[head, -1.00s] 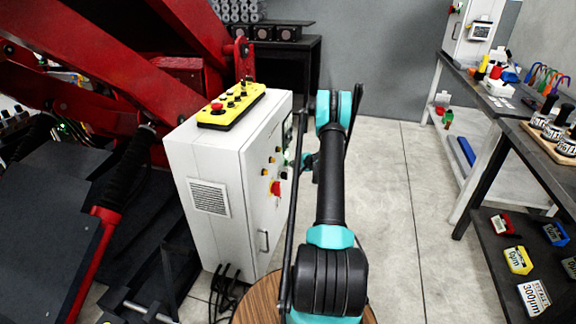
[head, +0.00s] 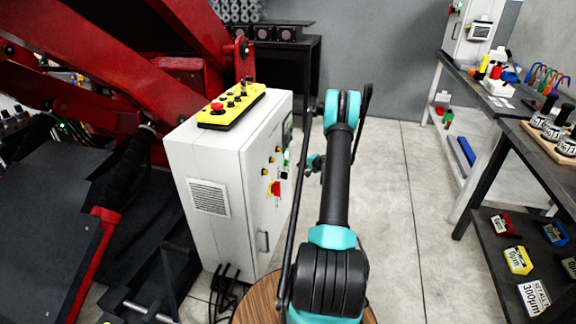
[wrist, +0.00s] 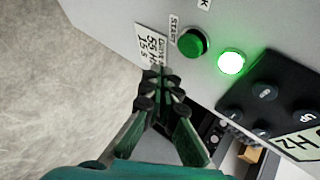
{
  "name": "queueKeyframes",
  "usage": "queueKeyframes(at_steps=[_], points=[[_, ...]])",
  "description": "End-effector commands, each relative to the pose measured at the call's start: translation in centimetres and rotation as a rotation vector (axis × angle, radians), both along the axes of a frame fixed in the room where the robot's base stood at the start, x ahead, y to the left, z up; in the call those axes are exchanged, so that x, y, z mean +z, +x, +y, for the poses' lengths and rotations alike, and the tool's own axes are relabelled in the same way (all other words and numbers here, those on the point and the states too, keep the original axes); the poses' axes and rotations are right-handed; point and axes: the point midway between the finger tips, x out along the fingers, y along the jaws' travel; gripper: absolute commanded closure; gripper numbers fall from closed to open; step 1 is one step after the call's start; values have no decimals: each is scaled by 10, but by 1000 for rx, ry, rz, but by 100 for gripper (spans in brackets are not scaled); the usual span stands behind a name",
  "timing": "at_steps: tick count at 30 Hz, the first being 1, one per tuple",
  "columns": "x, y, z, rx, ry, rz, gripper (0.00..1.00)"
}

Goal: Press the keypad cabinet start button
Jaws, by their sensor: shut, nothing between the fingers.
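The white keypad cabinet (head: 210,155) stands left of my arm in the head view, its control face turned right toward the arm. In the wrist view the green start button (wrist: 192,42) sits on the cabinet face beside a START label (wrist: 175,29). A brightly lit green lamp (wrist: 231,63) is just right of it. My gripper (wrist: 160,90) is shut and empty, its tips below and left of the start button in the picture. They appear apart from the button. In the head view my gripper (head: 315,163) is small and partly hidden by my arm.
A black keypad (wrist: 270,100) with round keys is right of the lamp. A yellow control box (head: 232,107) lies on the cabinet top, and a red rotary switch (head: 275,188) is on its face. Red machinery (head: 110,70) fills the left; open floor (head: 385,200) lies right of the arm.

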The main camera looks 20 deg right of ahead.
Motion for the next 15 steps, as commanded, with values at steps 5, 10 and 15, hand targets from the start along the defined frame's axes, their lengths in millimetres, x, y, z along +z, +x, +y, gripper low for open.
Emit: queueKeyframes(at_steps=[5, 10, 15], points=[[0, -9, -14, -2, 1, 0, 100], [0, -13, -19, 0, 1, -1, 100], [0, -13, -19, 0, 1, -1, 100]])
